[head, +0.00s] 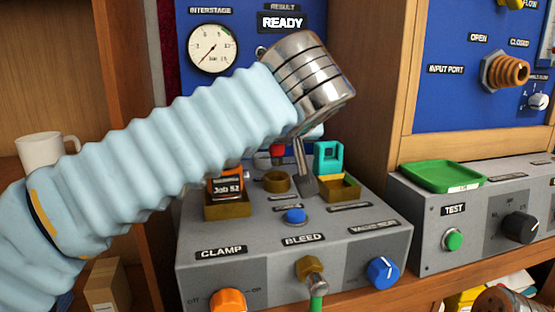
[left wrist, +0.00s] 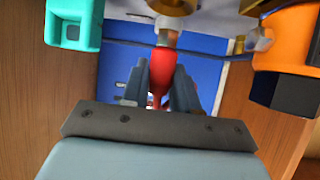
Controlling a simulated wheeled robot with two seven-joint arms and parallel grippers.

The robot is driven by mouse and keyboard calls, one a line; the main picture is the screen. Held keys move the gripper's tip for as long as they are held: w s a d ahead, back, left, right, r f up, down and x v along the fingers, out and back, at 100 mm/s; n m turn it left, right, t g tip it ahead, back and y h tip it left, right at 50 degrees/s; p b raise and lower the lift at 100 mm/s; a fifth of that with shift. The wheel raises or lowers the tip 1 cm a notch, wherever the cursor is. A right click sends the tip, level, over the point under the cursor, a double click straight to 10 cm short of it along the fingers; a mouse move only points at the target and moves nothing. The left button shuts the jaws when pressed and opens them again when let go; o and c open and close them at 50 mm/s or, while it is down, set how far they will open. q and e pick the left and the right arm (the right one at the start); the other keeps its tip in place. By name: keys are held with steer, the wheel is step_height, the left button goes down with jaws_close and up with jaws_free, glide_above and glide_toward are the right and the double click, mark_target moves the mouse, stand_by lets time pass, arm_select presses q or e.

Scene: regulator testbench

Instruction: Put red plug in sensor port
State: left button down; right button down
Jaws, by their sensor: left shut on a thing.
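My left gripper (left wrist: 160,62) is shut on the red plug (left wrist: 162,75), with a dark finger on each side of it in the left wrist view. The plug's pale metal end (left wrist: 166,40) points towards a brass fitting (left wrist: 172,5) at the top edge. I cannot tell whether they touch or whether that fitting is the sensor port. In the head view my left arm crosses from the left, and its gripper (head: 304,178) reaches down over the grey bench unit. A small red thing (head: 278,150) shows beside it, perhaps the plug. My right gripper is not in view.
The bench unit (head: 205,270) carries a brass ring (head: 277,183), an orange block marked Job 52 (head: 226,187) and a teal block (head: 328,158) in brass holders. A green tray (head: 442,176) lies at the right. A white mug (head: 40,150) stands behind my arm.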

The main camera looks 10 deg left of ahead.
mark_target(278, 155)
arm_select(q)
steer(key=shift+w+f, duration=0.2)
steer(key=shift+f, duration=0.8)
steer(key=shift+w+f, duration=0.2)
steer(key=shift+f, duration=0.75)
steer(key=shift+f+b, duration=0.2)
steer(key=shift+b, duration=0.25)
steer(key=c, duration=0.8)
jaws_free()
steer(key=shift+c, duration=0.2)
steer(key=shift+r, duration=0.2)
steer(key=v, duration=1.2)
